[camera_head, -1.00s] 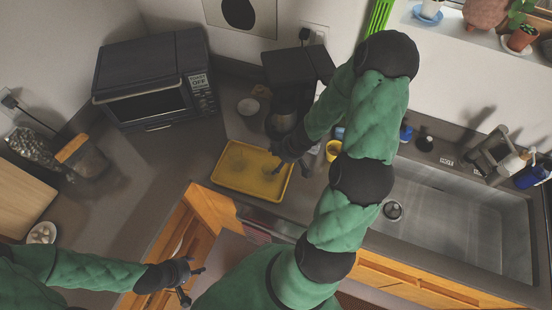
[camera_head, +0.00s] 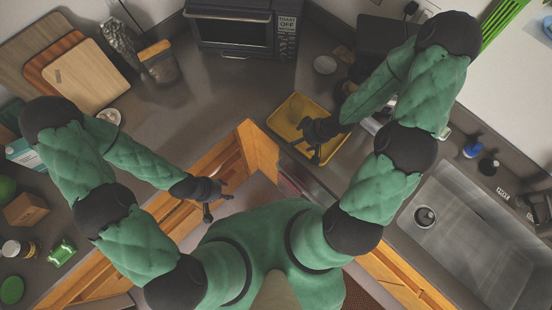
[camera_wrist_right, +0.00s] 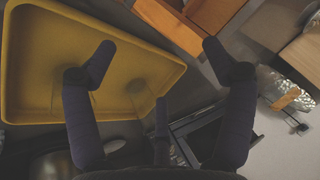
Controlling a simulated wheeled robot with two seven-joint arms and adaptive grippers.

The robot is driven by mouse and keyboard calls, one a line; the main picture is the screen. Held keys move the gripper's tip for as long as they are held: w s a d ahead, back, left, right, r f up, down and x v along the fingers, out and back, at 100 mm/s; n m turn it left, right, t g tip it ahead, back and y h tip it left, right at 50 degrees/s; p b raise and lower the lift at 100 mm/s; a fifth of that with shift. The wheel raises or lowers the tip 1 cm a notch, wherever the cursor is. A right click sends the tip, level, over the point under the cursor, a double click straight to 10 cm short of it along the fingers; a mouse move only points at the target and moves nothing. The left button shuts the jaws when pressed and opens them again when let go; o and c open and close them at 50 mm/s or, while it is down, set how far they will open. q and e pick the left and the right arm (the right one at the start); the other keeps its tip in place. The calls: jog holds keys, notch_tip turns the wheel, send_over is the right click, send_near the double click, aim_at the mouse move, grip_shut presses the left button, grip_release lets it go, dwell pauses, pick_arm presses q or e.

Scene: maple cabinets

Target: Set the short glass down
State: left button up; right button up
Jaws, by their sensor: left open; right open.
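The yellow tray (camera_head: 288,115) lies on the counter near the inner corner. It fills the left of the right wrist view (camera_wrist_right: 110,28). Two faint, clear glass shapes show against the tray there, one at its middle (camera_wrist_right: 58,92) and one near its edge (camera_wrist_right: 138,88). I cannot tell which is the short glass. My right gripper (camera_head: 309,149) is over the front part of the tray, open, with nothing between its fingers. In the wrist view its spread fingers (camera_wrist_right: 158,48) straddle the tray's edge. My left gripper (camera_head: 219,204) is open and empty before the cabinets.
The sink (camera_head: 455,235) is at the right. Cutting boards (camera_head: 90,75), a jar (camera_head: 158,62) and small items occupy the left counter. The counter left of the tray is clear.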

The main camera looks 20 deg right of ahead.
jog(key=s+a+f+m+g, duration=0.2)
jog(key=s+a+f+m, duration=0.3)
jog(key=a, duration=0.7)
jog(key=s+f, duration=0.2)
jog(key=s, duration=0.1)
jog(key=shift+g+h, duration=0.3)
jog(key=shift+s, duration=0.1)
